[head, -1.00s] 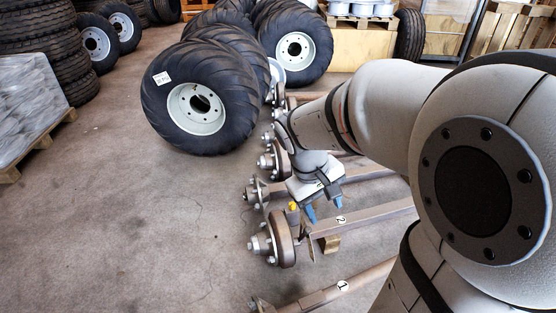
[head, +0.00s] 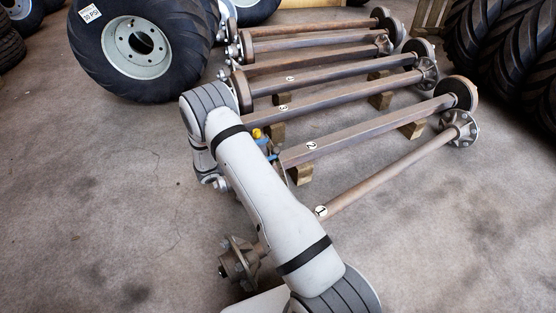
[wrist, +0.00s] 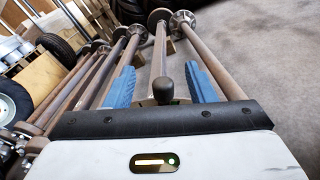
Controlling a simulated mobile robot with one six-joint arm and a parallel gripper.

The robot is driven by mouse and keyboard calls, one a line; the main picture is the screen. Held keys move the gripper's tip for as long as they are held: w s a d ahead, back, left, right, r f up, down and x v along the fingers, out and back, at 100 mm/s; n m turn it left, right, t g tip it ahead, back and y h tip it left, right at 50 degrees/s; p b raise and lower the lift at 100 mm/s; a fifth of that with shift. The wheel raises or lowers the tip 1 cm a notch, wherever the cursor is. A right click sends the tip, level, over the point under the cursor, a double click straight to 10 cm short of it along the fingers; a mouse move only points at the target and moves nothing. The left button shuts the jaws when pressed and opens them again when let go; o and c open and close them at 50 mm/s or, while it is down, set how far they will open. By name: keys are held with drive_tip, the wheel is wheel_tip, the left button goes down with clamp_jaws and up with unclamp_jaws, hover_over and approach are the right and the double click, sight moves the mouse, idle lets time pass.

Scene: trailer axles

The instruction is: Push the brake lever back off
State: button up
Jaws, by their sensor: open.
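A dark rounded knob (wrist: 165,82), seemingly the brake lever's end, shows in the wrist view between my gripper's two blue fingers. I see no finger touching it, and most of the lever is hidden. My gripper (head: 267,149) is open, at the near end of the axle labelled 2 (head: 365,133) in the head view. Its blue fingers show there only partly, beside a small yellow part. My arm hides that axle's near hub and drum, so the lever's angle cannot be told.
The axle labelled 1 (head: 392,172) runs in front, its near hub (head: 239,261) left of my arm. Several more axles lie behind on wooden blocks (head: 301,174). A large tyred wheel (head: 135,45) stands at upper left. Floor at left and lower right is clear.

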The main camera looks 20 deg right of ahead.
sight(279, 150)
drive_tip(key=shift+n+t, duration=0.7)
drive_tip(key=f, duration=0.3)
drive_tip(key=w+f, duration=0.1)
drive_tip(key=shift+a+f+b, duration=0.35)
drive_tip(key=shift+a+b, duration=0.05)
drive_tip(key=shift+h, duration=0.3)
drive_tip(key=b+x, duration=0.1)
drive_tip(key=x, duration=0.2)
drive_tip(key=b+x, duration=0.1)
drive_tip(key=x, duration=0.3)
drive_tip(key=shift+w+d+f, duration=0.2)
drive_tip(key=shift+w+d, duration=0.05)
drive_tip(key=shift+d, duration=0.05)
drive_tip(key=shift+c, duration=0.3)
clamp_jaws()
